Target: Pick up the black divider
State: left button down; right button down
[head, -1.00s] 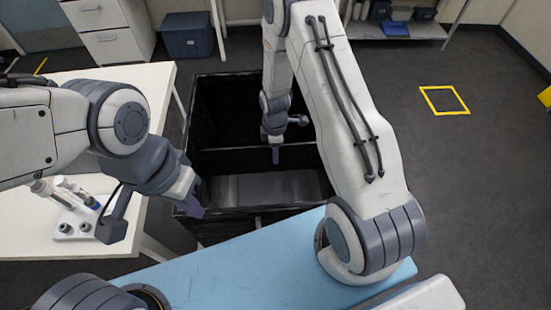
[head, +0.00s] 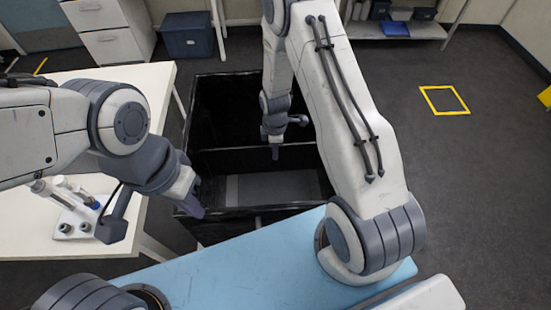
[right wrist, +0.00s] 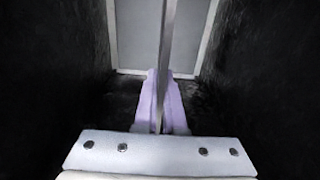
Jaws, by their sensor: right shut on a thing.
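The black divider (head: 230,150) shows in the head view as a dark bar across the black box (head: 189,120), between its rear and front compartments. My right gripper (head: 275,153) points down at the middle of the divider's top edge. In the right wrist view the divider (right wrist: 168,45) is a thin upright plate seen edge-on, between the pale fingers of my right gripper (right wrist: 160,100), which is shut on it. My left gripper (head: 195,208) hangs at the box's front left corner. Its fingertip gap cannot be made out.
A white table (head: 135,95) stands left of the box, with a rack of tubes (head: 72,222) on it. A light blue surface (head: 240,265) lies in front. Dark walls flank my right gripper in its wrist view. The floor at right is clear around a yellow square (head: 444,100).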

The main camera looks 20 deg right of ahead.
dwell(0.8)
notch_tip(320, 180, up, 29)
jog(key=p, duration=0.2)
jog(key=shift+r, duration=0.2)
dwell(0.6)
